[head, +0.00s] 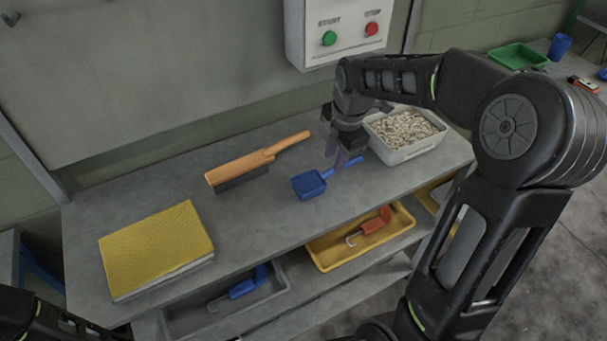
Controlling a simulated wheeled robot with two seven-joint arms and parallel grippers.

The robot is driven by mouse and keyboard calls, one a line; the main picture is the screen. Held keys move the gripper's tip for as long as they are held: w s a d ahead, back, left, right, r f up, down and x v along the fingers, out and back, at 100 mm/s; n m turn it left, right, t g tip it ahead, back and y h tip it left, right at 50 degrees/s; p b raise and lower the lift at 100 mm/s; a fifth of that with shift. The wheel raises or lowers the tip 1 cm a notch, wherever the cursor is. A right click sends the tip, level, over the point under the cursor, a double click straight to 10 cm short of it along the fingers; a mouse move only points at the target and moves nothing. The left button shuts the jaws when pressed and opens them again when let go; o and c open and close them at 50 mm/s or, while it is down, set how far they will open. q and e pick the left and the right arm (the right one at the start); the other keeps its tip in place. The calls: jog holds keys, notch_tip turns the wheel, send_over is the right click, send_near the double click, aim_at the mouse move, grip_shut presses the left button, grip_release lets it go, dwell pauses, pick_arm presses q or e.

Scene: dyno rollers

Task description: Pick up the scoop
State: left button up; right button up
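A blue scoop (309,185) lies on the grey workbench, its bowl toward the left and its handle running up to the right. My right gripper (345,160) points down at the scoop's handle, with its fingers around or just above it. Whether the fingers touch the handle is too small to tell. My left arm shows only as dark links at the bottom left corner; its gripper is out of the picture.
A white bin of pale pellets (408,155) stands right behind my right gripper. A wooden brush (255,165) and a yellow sponge-like block (155,248) lie to the left. Yellow (335,262) and grey (190,325) trays with hooked tools sit below. A button box (345,30) hangs behind.

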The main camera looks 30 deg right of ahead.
aim_at(331, 170)
jog(key=shift+s+d+r, duration=0.1)
jog(key=shift+s+r, duration=0.1)
jog(key=shift+w+f, duration=0.2)
jog(key=shift+f, duration=0.5)
jog(key=shift+w+f, duration=0.15)
jog(key=shift+f, duration=0.5)
jog(key=shift+w+d+f+p, duration=0.1)
jog(key=shift+w+f+p, duration=0.15)
jog(key=shift+f, duration=0.6)
jog(key=shift+w+a+f+p, duration=0.1)
jog(key=shift+w+f+p, duration=0.15)
jog(key=shift+f, duration=0.6)
jog(key=shift+w+d+f+p, duration=0.15)
jog(key=shift+f+p, duration=0.1)
jog(key=shift+f, duration=0.6)
grip_shut()
